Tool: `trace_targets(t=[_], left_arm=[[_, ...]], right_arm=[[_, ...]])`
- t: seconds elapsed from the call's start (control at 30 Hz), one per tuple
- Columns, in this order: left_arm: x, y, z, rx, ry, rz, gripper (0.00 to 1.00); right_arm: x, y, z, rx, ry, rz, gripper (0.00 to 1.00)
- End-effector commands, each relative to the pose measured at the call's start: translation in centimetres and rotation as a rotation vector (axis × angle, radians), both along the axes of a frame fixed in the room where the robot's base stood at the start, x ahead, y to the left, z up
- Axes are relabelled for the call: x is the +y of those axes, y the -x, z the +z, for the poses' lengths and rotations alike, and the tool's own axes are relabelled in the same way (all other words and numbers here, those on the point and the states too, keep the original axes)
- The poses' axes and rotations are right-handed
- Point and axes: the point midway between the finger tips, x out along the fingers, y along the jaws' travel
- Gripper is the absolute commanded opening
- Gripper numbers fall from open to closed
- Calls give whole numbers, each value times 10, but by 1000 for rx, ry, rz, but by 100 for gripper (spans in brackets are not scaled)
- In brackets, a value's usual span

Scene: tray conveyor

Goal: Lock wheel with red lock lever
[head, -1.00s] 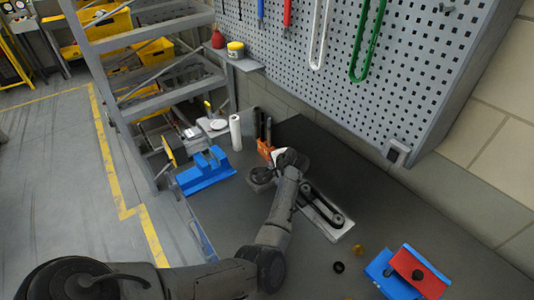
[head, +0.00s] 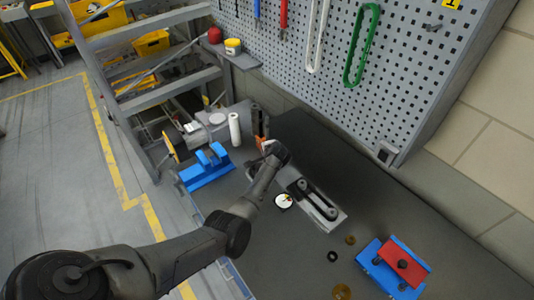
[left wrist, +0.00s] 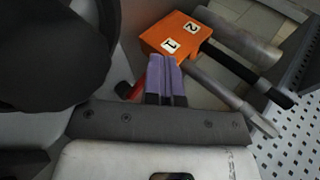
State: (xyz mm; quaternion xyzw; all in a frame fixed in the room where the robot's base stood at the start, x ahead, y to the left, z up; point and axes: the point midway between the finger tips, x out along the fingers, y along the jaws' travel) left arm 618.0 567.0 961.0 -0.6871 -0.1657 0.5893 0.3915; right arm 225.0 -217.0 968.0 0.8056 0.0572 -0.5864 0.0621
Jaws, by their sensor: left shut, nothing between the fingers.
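My left gripper (left wrist: 168,78) shows purple fingers pressed together and empty in the left wrist view. In the head view the end of my left arm hides its fingers. A small red piece (left wrist: 138,89) with a dark end sits just left of the fingertips; it may be the red lock lever, but it is partly hidden. Contact with it cannot be told. No wheel can be made out for certain; a plate with a black belt over two pulleys (head: 315,205) lies right of my arm in the head view. My right gripper is not in view.
An orange block (left wrist: 178,38) labelled 1 and 2, with dark-handled tools, stands just beyond the fingers. A white dial (head: 284,201) lies below the arm's end. A blue stand (head: 207,168) is left; a red-and-blue block (head: 403,262) is front right. A pegboard (head: 345,75) rises behind.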

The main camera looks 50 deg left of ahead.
Motion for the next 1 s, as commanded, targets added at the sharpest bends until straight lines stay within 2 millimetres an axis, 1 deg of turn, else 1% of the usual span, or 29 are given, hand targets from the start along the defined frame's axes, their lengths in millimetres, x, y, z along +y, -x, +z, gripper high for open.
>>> trace_targets(t=[0.37, 0.87, 1.0], left_arm=[[6, -2, -2, 0, 1, -1, 0], [6, -1, -5, 3, 3, -1, 0], [4, 0, -2, 5, 3, -1, 0]], right_arm=[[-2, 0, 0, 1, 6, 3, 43], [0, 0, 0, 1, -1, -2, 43], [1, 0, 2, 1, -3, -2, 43]])
